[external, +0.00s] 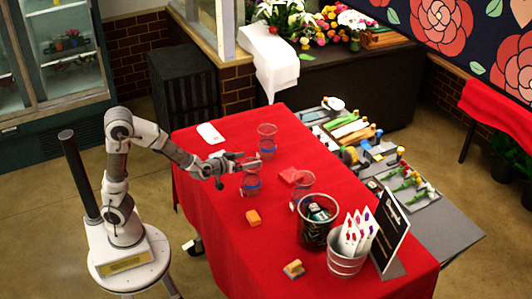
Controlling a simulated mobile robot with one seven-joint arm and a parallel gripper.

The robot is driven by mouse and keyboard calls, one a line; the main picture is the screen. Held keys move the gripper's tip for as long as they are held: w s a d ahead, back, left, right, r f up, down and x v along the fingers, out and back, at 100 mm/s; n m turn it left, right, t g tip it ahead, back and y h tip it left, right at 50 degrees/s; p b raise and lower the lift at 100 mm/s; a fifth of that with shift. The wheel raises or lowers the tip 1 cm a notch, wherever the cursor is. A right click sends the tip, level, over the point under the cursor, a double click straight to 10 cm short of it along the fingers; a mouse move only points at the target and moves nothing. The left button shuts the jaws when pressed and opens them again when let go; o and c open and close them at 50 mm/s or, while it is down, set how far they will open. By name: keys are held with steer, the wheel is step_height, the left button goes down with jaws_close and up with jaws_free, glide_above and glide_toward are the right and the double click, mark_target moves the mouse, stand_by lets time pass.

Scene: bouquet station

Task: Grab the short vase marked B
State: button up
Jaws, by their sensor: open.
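Three clear glass vases with blue bands stand upright on the red table: one at the back (267,143), one in the middle (252,187) and one to the right (302,200). The letters on them are too small to read, so I cannot tell which is marked B. My gripper (250,160) is open and reaches in from the left at about rim height of the middle vase. Its fingers overlap that vase's top in the picture. I cannot tell whether they touch it or are above or beside it.
A red block (289,176) lies between the middle and right vases. An orange block (253,217) and a wooden-orange block (294,269) lie in front. A dark-filled glass container (316,232), a metal bucket (346,264) of packets and a black sign (390,230) crowd the right. The table's front left is clear.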

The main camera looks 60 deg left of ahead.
mark_target(257, 167)
steer(key=s+f, duration=0.1)
steer(key=f+m, duration=0.1)
steer(key=shift+s+d+f+m+g, duration=0.3)
steer(key=shift+s+d, duration=0.05)
steer(key=b+x, duration=0.1)
steer(key=x, duration=0.6)
steer(key=shift+w, duration=0.1)
jaws_close()
